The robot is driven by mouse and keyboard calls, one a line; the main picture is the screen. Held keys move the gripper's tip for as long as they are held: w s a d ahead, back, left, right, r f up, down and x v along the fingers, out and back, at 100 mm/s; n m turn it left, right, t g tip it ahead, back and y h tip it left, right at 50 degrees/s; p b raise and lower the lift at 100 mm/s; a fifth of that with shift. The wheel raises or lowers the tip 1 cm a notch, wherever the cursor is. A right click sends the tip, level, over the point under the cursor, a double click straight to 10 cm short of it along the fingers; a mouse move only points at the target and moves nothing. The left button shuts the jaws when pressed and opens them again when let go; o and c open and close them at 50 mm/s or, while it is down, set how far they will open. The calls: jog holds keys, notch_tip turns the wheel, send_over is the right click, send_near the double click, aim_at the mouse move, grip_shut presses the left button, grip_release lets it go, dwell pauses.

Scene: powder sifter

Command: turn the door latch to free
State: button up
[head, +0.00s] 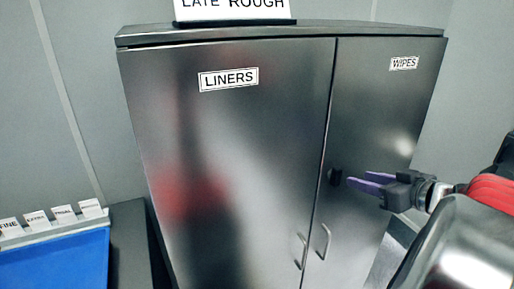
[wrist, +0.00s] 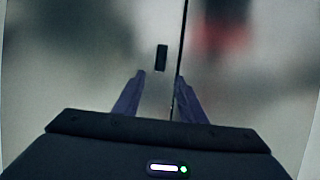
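The door latch (head: 336,176) is a small dark block on the right door (head: 375,140) of a steel cabinet, just right of the seam between the doors. In the wrist view the latch (wrist: 161,57) stands upright, roughly parallel to the seam. My gripper (head: 356,181) is in front of the right door with its purple fingers pointing at the latch. In the wrist view my gripper (wrist: 158,77) is open, with a clear gap between the fingers. The latch appears just beyond the fingertips, in line with the gap. I see no contact.
The left door (head: 235,150) carries a LINERS label, the right one a WIPES label (head: 403,63). Two bar handles (head: 324,242) sit low beside the seam. A LATE ROUGH sign (head: 235,10) stands on top. A blue tray (head: 55,262) with label cards is at lower left.

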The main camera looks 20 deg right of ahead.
aim_at(341, 174)
jog(key=x, duration=0.9)
jog(key=shift+w, duration=0.15)
jog(key=shift+c, duration=0.7)
grip_shut()
jog(key=shift+d, duration=0.1)
